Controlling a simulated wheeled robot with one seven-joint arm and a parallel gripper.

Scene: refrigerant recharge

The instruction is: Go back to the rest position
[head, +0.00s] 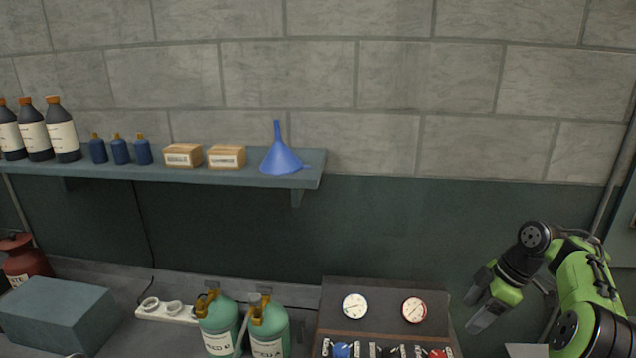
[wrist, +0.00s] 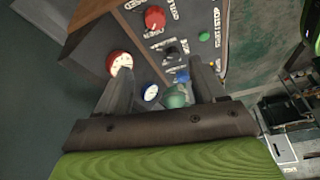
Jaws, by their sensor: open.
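My gripper (head: 480,304) is at the lower right in the head view, at the end of my green and black arm. It points down and to the left, just right of the gauge panel (head: 385,289). In the wrist view, the fingers of my gripper (wrist: 163,84) are apart with nothing held between them. The panel (wrist: 196,22) shows beyond the fingers, with a red knob (wrist: 155,17), a black knob (wrist: 172,52) and a red-rimmed gauge (wrist: 119,62). A green cylinder top (wrist: 176,96) shows far behind, between the fingers.
Two green refrigerant cylinders (head: 269,328) stand left of the panel, near a white socket strip (head: 166,312). A grey-green box (head: 57,314) and a red canister (head: 24,258) are at far left. A wall shelf (head: 190,174) holds bottles, small boxes and a blue funnel (head: 281,157).

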